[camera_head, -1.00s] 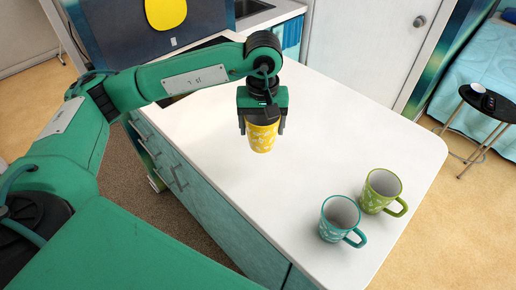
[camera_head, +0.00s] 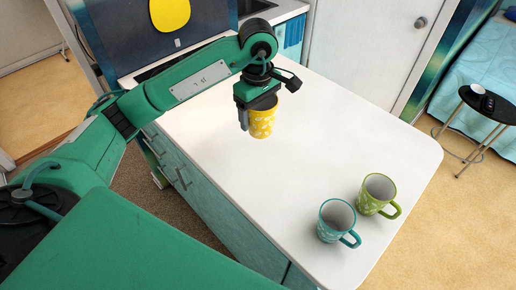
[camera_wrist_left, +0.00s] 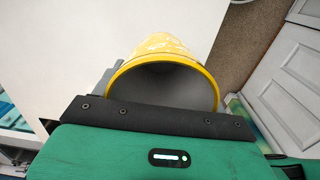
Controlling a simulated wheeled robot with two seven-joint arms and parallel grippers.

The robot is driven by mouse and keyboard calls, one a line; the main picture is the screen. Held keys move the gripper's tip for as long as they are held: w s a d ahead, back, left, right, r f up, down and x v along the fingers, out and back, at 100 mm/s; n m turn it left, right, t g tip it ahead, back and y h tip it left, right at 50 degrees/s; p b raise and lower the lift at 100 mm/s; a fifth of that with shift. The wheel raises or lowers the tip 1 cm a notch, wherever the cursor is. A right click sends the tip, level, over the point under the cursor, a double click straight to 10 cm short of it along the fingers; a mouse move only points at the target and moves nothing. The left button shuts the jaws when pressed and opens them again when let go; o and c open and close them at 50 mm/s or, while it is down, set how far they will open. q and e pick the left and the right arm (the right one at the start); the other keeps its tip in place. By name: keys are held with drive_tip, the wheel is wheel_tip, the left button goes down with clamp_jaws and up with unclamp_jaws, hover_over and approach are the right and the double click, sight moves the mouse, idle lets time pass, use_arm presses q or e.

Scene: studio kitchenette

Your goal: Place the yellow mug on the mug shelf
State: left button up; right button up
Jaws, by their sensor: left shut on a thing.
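The yellow mug (camera_head: 262,122) with a pale pattern is held above the white counter in the head view. My left gripper (camera_head: 258,108) is shut on it from above. In the left wrist view the mug (camera_wrist_left: 165,50) shows its yellow rim and dark grey inside, close in front of the gripper's black edge. The mug's handle is not visible. I cannot see a mug shelf that I can identify. My right gripper is not in view.
A teal mug (camera_head: 336,221) and a green mug (camera_head: 377,195) stand upright on the counter (camera_head: 270,185) near its right front corner. The counter's middle is clear. A sink (camera_head: 252,8) lies at the back. A small black table (camera_head: 484,104) stands beyond the right edge.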

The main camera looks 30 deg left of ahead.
use_arm(q)
wheel_tip(320, 180, down, 15)
drive_tip(key=p, duration=0.4)
drive_tip(key=shift+r, duration=0.1)
drive_tip(key=shift+f, duration=0.25)
drive_tip(key=o, duration=1.2)
drive_tip(key=shift+r, duration=0.1)
